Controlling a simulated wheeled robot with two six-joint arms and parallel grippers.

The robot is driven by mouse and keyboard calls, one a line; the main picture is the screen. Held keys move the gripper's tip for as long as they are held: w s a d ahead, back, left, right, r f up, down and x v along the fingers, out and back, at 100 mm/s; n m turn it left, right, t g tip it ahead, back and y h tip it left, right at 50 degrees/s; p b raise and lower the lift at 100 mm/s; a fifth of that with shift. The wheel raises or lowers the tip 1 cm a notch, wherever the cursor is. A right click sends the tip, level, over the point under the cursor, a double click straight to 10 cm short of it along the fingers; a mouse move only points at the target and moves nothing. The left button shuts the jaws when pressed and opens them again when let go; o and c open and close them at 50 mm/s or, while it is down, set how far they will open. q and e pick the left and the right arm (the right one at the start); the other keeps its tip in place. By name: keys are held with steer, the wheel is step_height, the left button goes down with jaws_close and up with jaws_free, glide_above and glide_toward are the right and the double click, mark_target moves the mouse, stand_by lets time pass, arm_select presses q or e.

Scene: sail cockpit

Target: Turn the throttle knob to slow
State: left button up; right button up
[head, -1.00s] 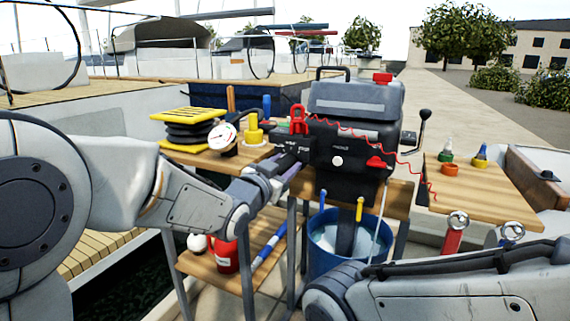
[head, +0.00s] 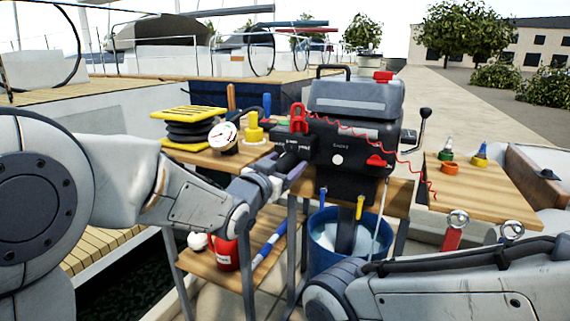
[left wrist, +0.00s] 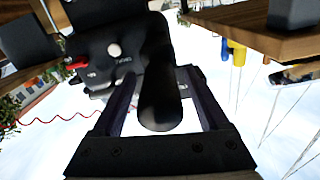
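The black outboard motor (head: 345,145) stands at the middle of the head view, and its stubby black tiller handle (head: 294,140) points toward me at its left. In the left wrist view the rounded dark grip (left wrist: 160,105), which seems to be the throttle knob, lies between the fingers of my left gripper (left wrist: 165,108). A narrow gap shows on each side of the grip, so the fingers look open around it. In the head view my left gripper (head: 284,172) is just below the handle. No slow marking is readable. My right gripper is out of view.
A red clip (head: 298,118) with a coiled red cord is by the motor. A gauge (head: 223,136), a yellow fitting (head: 254,131) and a black-and-yellow stack (head: 188,128) stand at left. A blue bucket (head: 325,258) is below. A wooden table (head: 490,190) stands at right.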

arm_select(q)
steer(key=shift+s, duration=0.1)
steer(key=p+v, duration=0.2)
steer(key=v, duration=0.8)
steer(key=shift+s+a, duration=0.1)
